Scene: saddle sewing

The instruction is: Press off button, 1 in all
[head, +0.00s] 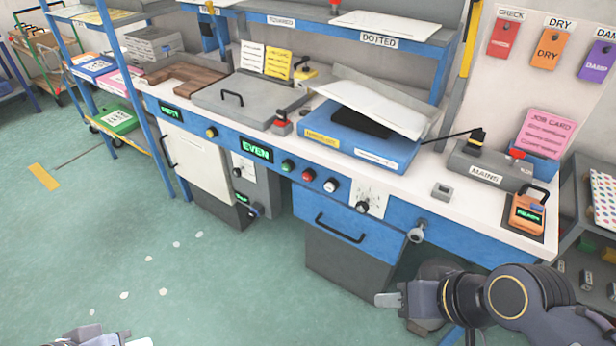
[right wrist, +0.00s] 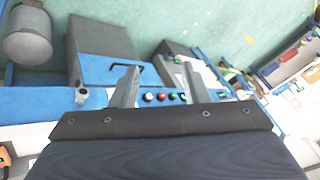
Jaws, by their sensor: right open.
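A row of round buttons sits on the blue front panel of the bench: a green button (head: 288,165), a red button (head: 309,175) and a white button (head: 331,185). I cannot read which one is marked off. My right gripper (head: 390,302) is low in front of the bench, right of the grey drawer and apart from the buttons. In the right wrist view its open, empty fingers (right wrist: 160,82) frame the red button (right wrist: 160,97) from a distance. My left gripper (head: 100,338) shows only in part at the bottom edge; its jaw opening is unclear.
A drawer unit (head: 345,245) and a round knob (head: 416,235) stick out below the bench top. A grey MAINS box (head: 490,165) with a lever and an orange device (head: 526,212) stand on the right. The green floor (head: 170,240) in front is mostly clear.

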